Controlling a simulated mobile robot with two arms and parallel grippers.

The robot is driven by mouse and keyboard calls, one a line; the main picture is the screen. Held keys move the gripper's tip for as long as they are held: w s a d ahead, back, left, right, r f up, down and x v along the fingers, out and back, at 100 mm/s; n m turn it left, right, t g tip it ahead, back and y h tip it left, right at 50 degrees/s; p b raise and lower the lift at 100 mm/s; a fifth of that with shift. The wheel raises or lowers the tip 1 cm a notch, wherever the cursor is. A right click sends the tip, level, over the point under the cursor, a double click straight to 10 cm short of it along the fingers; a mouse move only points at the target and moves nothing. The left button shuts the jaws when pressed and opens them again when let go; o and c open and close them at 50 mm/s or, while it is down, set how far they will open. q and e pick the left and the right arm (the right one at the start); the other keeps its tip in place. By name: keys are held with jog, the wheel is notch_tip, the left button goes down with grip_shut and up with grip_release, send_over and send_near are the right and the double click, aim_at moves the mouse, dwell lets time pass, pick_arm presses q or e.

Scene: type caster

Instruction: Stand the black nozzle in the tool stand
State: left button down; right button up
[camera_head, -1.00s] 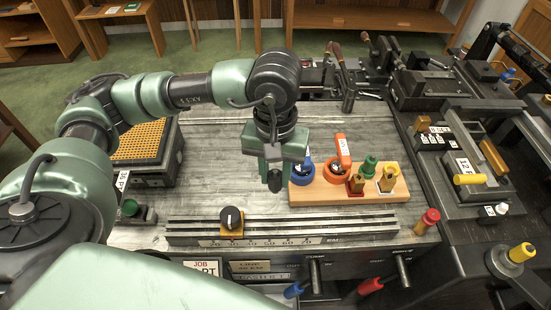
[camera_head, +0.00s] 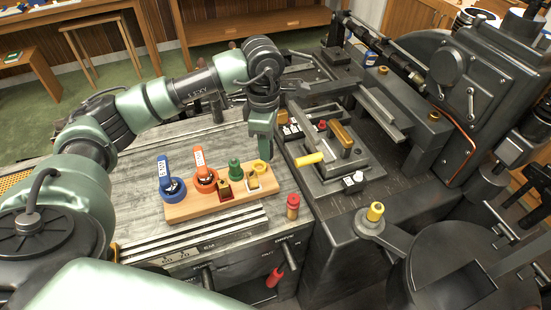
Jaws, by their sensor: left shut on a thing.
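The wooden tool stand (camera_head: 190,211) lies on the grey bench top in the head view. It holds a blue-ringed tool (camera_head: 172,188), an orange-ringed tool (camera_head: 204,180), a green piece (camera_head: 235,170) and a yellow piece (camera_head: 263,167). Two small brass-coloured pieces stand along its front. My left gripper (camera_head: 263,152) points down at the right, rear end of the stand, near the yellow piece. It is shut on a dark thing, taken as the black nozzle, which the fingers almost wholly hide. I cannot tell whether it touches the stand. My right gripper is not in view.
Dark machinery with a yellow handle (camera_head: 309,159) rises close on the right. The bench left of the stand is clear.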

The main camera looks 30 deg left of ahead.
pick_arm(q)
jog(key=w+a+f+n, duration=0.2)
jog(key=a+f+n, duration=0.1)
jog(key=n, duration=0.4)
jog(key=shift+w+a+f+n, duration=0.35)
jog(key=shift+a+f+n, duration=0.05)
jog(key=shift+a, duration=0.4)
jog(key=shift+f+b, duration=2.2)
jog(key=shift+f, duration=0.4)
jog(key=shift+f+b, duration=0.25)
jog(key=shift+b, duration=0.05)
jog(key=c, duration=1)
grip_release()
jog(key=shift+c, duration=0.2)
jog(key=shift+r, duration=0.1)
